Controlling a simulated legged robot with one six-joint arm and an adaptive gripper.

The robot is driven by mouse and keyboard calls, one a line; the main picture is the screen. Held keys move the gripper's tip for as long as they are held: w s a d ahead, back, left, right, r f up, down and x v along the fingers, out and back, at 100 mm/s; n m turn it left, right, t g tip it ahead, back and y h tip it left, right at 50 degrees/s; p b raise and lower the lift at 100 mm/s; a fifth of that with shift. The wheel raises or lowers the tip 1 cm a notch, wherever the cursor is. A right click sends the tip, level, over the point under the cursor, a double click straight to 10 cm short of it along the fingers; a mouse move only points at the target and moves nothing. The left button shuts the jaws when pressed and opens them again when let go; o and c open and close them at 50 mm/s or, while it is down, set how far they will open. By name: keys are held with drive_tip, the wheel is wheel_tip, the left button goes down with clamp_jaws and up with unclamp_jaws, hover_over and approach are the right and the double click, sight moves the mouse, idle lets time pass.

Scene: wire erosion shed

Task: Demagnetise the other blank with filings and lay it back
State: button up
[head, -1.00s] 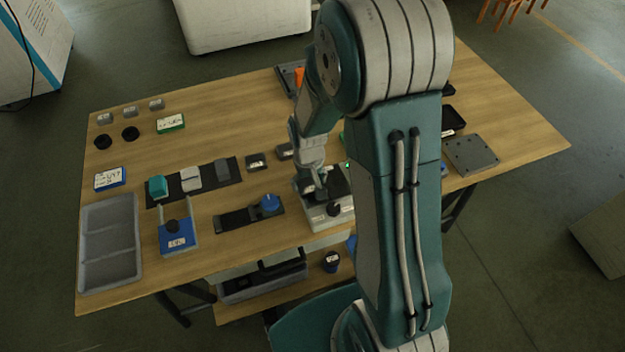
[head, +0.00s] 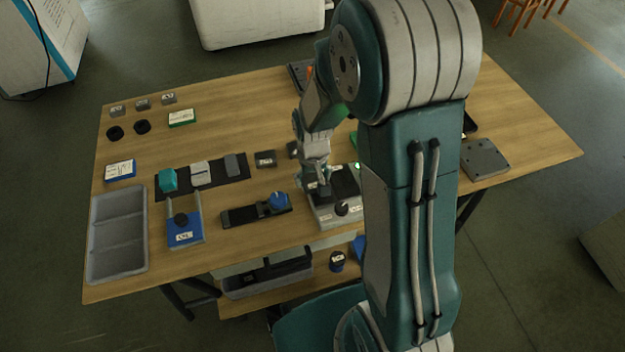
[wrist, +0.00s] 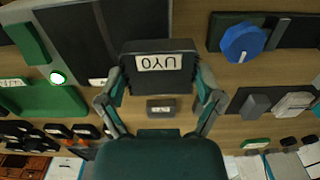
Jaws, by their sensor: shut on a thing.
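My gripper (wrist: 158,82) is shut on a dark block (wrist: 150,48) with a white label that reads upside down in the wrist view. In the head view my gripper (head: 320,190) is at the left part of a grey box (head: 325,218) with a dark top, a black knob and a lit green lamp. The lamp (wrist: 57,77) also shows in the wrist view, beside the box's dark top (wrist: 75,35). I cannot tell whether the block touches the box. Filings cannot be made out. A small labelled dark block (head: 265,159) lies on the table.
A black mat (head: 215,182) carries a teal, a light grey and a dark grey piece. A black fixture with a blue knob (head: 277,200) stands left of the box. A grey tray (head: 118,262) and a blue-based holder (head: 184,238) are further left.

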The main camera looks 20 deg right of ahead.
sight(313, 179)
drive_tip(key=shift+r, duration=2.85)
drive_tip(key=shift+d, duration=0.1)
drive_tip(key=w+d, duration=0.3)
drive_tip(key=d, duration=0.5)
drive_tip(key=w+f, duration=0.2)
drive_tip(key=w, duration=0.2)
drive_tip(key=w+d+f, duration=0.1)
drive_tip(key=w+f, duration=0.2)
drive_tip(key=w, duration=0.1)
drive_tip(key=w+d+f, duration=0.1)
drive_tip(key=w+f, duration=0.2)
drive_tip(key=w, duration=0.1)
drive_tip(key=shift+f, duration=0.2)
drive_tip(key=shift+w+f, duration=0.35)
drive_tip(key=shift+d+f, duration=0.1)
drive_tip(key=shift+f, duration=1.45)
